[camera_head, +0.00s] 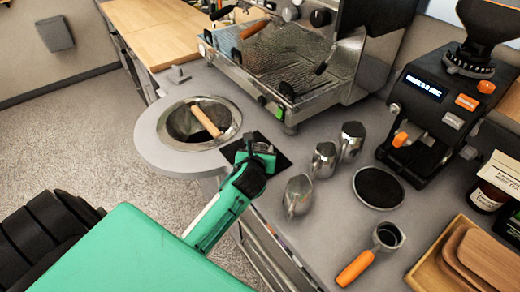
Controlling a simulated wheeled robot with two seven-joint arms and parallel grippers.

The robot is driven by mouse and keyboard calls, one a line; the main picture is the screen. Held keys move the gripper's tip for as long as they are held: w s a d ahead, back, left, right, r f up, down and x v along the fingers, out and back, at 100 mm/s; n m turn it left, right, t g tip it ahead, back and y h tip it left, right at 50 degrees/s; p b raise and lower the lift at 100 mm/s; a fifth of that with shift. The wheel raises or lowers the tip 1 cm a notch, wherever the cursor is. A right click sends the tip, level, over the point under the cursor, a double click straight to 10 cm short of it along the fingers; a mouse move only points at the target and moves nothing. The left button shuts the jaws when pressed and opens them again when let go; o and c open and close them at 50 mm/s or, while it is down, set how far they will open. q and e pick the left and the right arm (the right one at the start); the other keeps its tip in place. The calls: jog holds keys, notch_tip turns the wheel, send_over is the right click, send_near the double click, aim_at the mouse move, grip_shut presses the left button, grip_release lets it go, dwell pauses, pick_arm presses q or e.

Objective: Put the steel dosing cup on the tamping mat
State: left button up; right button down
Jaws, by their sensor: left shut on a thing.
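The dark square mat (284,159), which looks like the tamping mat, lies on the grey counter at the edge near the round knock box opening. My left gripper (257,149) is over this mat and hides much of it. It is shut on a small grey metal thing (263,147), which seems to be the steel dosing cup. The cup is mostly hidden by the fingers, and I cannot tell whether it touches the mat. My right gripper is out of view.
Steel pitchers (298,195) stand just right of the mat. A round black pad (379,188) and an orange-handled portafilter (370,254) lie further right. The espresso machine (290,65) stands behind, the grinder (440,110) at right. The round opening's rim (165,145) is left.

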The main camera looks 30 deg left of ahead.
pick_arm(q)
jog(key=shift+f, duration=0.1)
jog(key=o, duration=1.1)
jog(key=b+v, duration=0.1)
jog(key=v, duration=1.1)
jog(key=shift+d, duration=0.1)
